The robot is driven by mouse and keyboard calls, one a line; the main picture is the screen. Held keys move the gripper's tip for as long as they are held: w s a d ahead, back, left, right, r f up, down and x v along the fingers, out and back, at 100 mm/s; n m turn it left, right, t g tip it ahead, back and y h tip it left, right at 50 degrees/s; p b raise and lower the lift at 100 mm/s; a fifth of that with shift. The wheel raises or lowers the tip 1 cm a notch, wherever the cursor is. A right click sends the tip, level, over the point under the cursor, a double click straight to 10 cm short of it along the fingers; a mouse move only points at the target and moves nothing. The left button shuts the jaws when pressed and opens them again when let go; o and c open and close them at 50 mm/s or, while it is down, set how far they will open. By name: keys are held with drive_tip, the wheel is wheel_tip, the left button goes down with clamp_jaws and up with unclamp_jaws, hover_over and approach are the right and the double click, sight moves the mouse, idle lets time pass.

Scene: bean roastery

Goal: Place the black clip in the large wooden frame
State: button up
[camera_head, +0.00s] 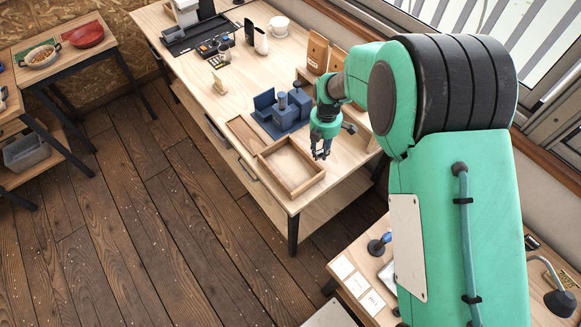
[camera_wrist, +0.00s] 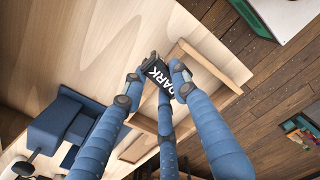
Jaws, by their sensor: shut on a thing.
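My gripper (camera_head: 322,152) reaches down at the right edge of the large wooden frame (camera_head: 275,176) on the long table. In the wrist view, my gripper (camera_wrist: 156,84) is shut on the black clip (camera_wrist: 153,66), which carries a white label reading "DARK". The large wooden frame's rim (camera_wrist: 212,64) shows behind and to the right of the fingers, which hide part of it. I cannot tell how high the clip is above the frame. In the head view, the clip is too small to make out clearly.
A smaller wooden tray (camera_head: 238,130) lies left of the frame. A blue machine (camera_head: 284,112) stands just behind it, and brown bags (camera_head: 317,53) stand farther back. The table's front edge and corner are close to the frame.

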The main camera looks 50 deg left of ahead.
drive_tip(key=s+a+n, duration=0.1)
drive_tip(key=s+a, duration=0.1)
drive_tip(key=s, duration=0.2)
drive_tip(key=s+a+r+n, duration=0.1)
drive_tip(key=s+a, duration=0.1)
drive_tip(key=s, duration=0.3)
drive_tip(key=shift+s+a+r+p, duration=0.15)
drive_tip(key=shift+a+r+p, duration=0.05)
drive_tip(key=shift+a+p, duration=0.2)
drive_tip(key=shift+f, duration=0.1)
hover_over(293, 171)
drive_tip(key=shift+a+f, duration=0.1)
drive_tip(key=shift+f, duration=2.9)
drive_tip(key=shift+f, duration=1.9)
drive_tip(key=shift+f, duration=0.15)
drive_tip(key=o, duration=0.8)
